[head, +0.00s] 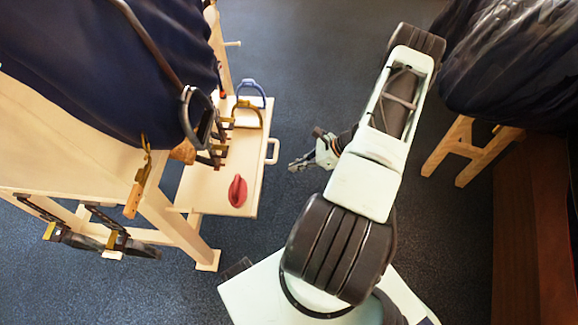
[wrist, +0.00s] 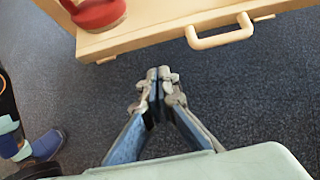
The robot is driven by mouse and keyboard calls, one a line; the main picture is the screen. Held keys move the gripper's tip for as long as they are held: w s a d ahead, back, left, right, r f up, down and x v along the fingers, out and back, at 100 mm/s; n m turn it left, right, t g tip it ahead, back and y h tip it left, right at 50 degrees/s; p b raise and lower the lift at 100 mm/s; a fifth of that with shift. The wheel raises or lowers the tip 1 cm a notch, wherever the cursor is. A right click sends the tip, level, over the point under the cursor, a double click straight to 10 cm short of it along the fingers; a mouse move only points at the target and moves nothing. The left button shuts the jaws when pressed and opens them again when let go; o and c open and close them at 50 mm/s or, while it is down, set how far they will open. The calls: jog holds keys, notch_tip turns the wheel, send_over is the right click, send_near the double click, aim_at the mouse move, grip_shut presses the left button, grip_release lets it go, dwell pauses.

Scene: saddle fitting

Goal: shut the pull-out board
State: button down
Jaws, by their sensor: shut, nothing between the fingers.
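The pull-out board (head: 217,184) is a pale wooden shelf sticking out to the right from under the wooden saddle stand in the head view. Its light handle (head: 272,151) is on its outer edge. In the wrist view the board's front edge (wrist: 150,34) crosses the top, with the handle (wrist: 220,36) right of centre. My gripper (head: 292,166) is to the right of the board, apart from it. In the wrist view its fingertips (wrist: 158,75) are together and empty, below and left of the handle.
The stand (head: 70,145) carries a dark blue padded form (head: 100,65). Another wooden stand (head: 465,155) is at the right. Dark floor lies between.

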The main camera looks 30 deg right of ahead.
aim_at(227, 172)
jog(key=w+a+f+b, duration=0.2)
jog(key=w+a+f, duration=0.3)
jog(key=a, duration=0.2)
jog(key=shift+w+a+f, duration=0.25)
jog(key=shift+a, duration=0.05)
jog(key=w+a, duration=0.3)
jog(key=a, duration=0.1)
jog(key=w+a+b, duration=0.1)
jog(key=w+a, duration=0.2)
jog(key=a, duration=0.1)
jog(key=w+a, duration=0.2)
jog(key=a, duration=0.2)
jog(key=shift+w+b, duration=0.3)
jog(key=shift+w, duration=0.1)
jog(key=shift+d, duration=0.1)
